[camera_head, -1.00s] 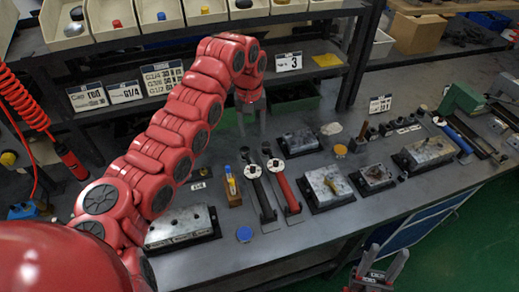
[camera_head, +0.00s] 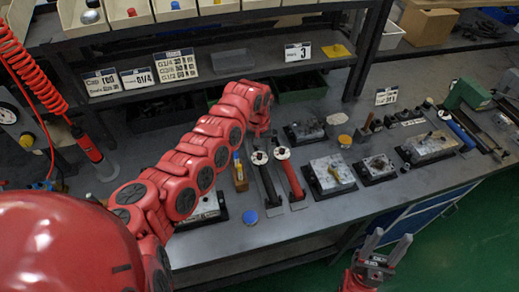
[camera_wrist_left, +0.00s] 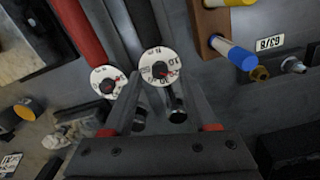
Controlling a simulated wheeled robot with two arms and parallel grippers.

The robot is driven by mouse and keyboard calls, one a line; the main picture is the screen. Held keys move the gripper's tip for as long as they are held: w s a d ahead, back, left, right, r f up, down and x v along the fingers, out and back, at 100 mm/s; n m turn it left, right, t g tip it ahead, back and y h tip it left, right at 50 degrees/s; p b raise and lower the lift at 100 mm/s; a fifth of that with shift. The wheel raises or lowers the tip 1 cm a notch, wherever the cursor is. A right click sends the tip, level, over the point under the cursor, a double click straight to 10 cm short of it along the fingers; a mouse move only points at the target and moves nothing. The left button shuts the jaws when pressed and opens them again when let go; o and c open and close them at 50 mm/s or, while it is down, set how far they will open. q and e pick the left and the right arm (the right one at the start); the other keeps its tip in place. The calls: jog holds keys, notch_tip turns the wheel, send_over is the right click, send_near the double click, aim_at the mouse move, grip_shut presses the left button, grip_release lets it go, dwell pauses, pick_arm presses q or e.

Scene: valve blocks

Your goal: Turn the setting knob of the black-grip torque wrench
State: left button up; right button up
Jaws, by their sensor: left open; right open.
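The black-grip torque wrench (camera_head: 267,183) lies on the bench, with its white dial and dark setting knob (camera_head: 260,158) at the far end. In the left wrist view that dial and knob (camera_wrist_left: 160,68) are between the fingertips of my left gripper (camera_wrist_left: 160,80), which is open, pointing down over the knob. I cannot tell whether the fingers touch it. The red-grip torque wrench (camera_head: 291,180) lies beside it on the right; its dial (camera_wrist_left: 107,83) is just outside the left finger in the wrist view. My right gripper (camera_head: 387,246) is open and empty, in front of the bench.
A wooden block with blue- and yellow-ended tools (camera_head: 240,172) stands close left of the black-grip wrench. Shelves (camera_head: 220,60) rise behind. Bare bench (camera_head: 300,222) shows in front.

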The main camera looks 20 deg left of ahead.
pick_arm(q)
jog(key=shift+f, duration=0.8)
grip_shut()
